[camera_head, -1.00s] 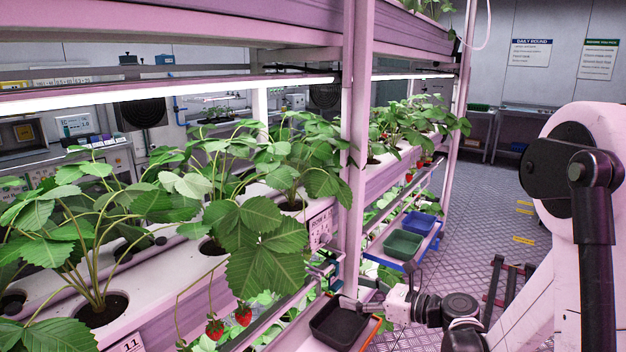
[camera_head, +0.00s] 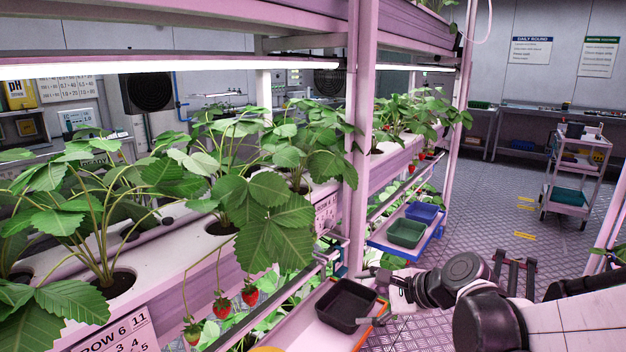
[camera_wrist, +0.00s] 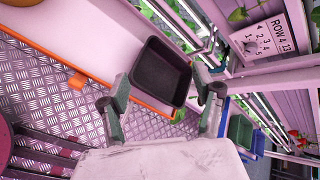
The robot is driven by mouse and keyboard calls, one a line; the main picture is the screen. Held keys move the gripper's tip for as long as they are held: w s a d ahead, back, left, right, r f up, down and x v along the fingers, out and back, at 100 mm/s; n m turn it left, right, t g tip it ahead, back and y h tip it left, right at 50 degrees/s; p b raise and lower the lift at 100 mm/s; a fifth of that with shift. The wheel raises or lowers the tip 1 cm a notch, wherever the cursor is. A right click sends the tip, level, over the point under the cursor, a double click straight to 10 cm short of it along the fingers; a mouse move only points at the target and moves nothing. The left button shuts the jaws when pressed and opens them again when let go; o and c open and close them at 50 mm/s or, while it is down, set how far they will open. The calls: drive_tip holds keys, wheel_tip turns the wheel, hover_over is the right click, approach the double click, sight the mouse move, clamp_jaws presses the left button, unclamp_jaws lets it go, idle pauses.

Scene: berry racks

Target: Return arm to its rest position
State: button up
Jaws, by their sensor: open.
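My gripper (camera_head: 366,298) is beside the right edge of a black tray (camera_head: 345,306) on a pale shelf in the head view. My arm reaches in from the lower right. In the wrist view my gripper (camera_wrist: 166,94) has its two fingers wide apart, with nothing held between them. The empty black tray (camera_wrist: 161,73) shows beyond and between the fingertips. I cannot tell whether a finger touches it.
The pink plant rack (camera_head: 360,150) fills the left and middle, with leafy plants and red strawberries (camera_head: 250,293) hanging low. Green (camera_head: 406,232) and blue (camera_head: 421,212) bins stand farther along. A cart (camera_head: 568,185) stands on open metal floor at right.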

drive_tip(key=s+d+f+n+h+b, duration=0.1)
drive_tip(key=s+d+n+h+b, duration=0.25)
drive_tip(key=s+n, duration=0.55)
drive_tip(key=s+d+f+n+h+b, duration=0.15)
drive_tip(key=s+d+n+h, duration=0.35)
drive_tip(key=s, duration=0.5)
wheel_tip(320, 180, up, 13)
drive_tip(key=n+p, duration=0.1)
drive_tip(key=p, duration=1.1)
drive_tip(key=shift+d+y, duration=0.2)
drive_tip(key=shift+y, duration=0.15)
drive_tip(key=shift+s+f, duration=0.1)
drive_tip(key=shift+f, duration=0.05)
idle(0.9)
